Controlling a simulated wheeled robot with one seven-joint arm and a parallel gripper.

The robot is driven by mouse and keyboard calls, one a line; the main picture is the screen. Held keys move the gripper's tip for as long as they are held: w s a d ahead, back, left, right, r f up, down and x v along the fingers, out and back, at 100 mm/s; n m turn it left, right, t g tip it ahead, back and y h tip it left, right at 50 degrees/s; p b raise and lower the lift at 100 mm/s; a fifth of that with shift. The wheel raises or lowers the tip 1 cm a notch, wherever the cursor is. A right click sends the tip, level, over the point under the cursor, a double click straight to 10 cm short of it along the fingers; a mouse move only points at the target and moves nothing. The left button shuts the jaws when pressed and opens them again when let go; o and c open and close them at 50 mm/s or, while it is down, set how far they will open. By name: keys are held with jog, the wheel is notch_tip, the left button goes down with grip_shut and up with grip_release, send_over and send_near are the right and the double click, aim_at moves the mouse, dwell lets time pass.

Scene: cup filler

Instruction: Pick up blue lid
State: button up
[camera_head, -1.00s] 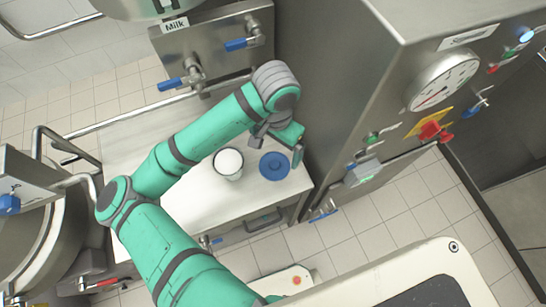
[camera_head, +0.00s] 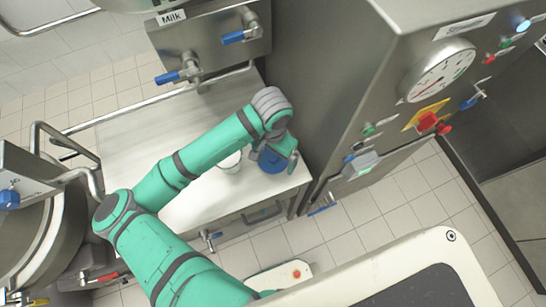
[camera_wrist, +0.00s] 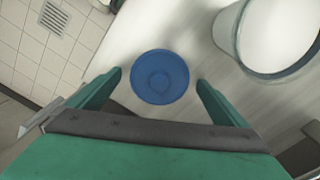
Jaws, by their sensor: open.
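The blue lid (camera_head: 271,161) lies flat on the white table top, near its right end. My gripper (camera_head: 279,158) is over it in the head view and hides part of it. In the wrist view the round lid (camera_wrist: 160,77) shows whole, between and a little beyond the two fingertips of my open gripper (camera_wrist: 159,76). Neither finger appears to touch it. The white cup (camera_head: 231,163) stands to the left of the lid, partly hidden by my arm; in the wrist view the cup (camera_wrist: 228,30) is at the upper right.
The white table (camera_head: 200,205) has bare space at its front left. A tall steel cabinet (camera_head: 325,75) with a gauge stands close on the right. The milk dispenser (camera_head: 208,38) with blue-handled taps is behind the table. A steel kettle (camera_head: 35,240) is at the left.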

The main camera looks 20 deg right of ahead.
jog(key=c, duration=1.1)
jog(key=shift+r, duration=0.15)
